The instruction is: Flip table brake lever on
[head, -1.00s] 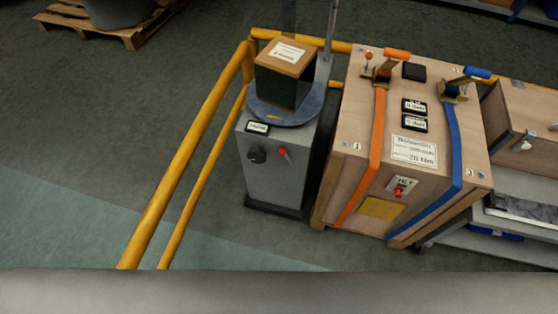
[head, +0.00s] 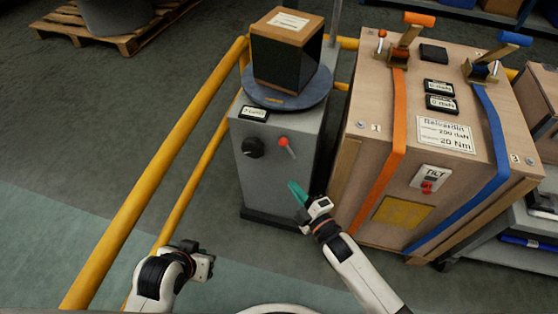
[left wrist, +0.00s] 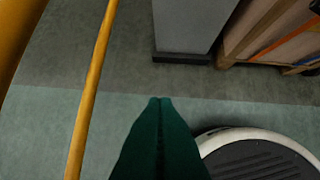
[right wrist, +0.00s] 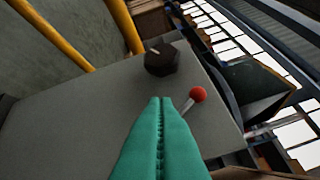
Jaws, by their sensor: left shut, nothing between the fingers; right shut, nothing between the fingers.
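The brake lever, a small lever with a red knob (head: 284,142), is on the front of the grey turntable pedestal (head: 262,185). In the right wrist view the red knob (right wrist: 198,94) sits on a thin pale stem, just right of and beyond my fingertips, apparently not touching them. My right gripper (head: 294,188) is shut and empty, with teal fingers, in front of the pedestal below the lever. My left gripper shows its closed dark green fingers in the left wrist view (left wrist: 160,102), pointing at the floor, empty; in the head view its fingers are hidden.
A black knob (head: 253,147) is left of the lever. A dark box with a wooden top (head: 287,50) stands on the round blue-grey turntable (head: 262,98). A yellow rail (head: 150,190) runs along the left. A large strapped wooden crate (head: 360,165) stands close on the right.

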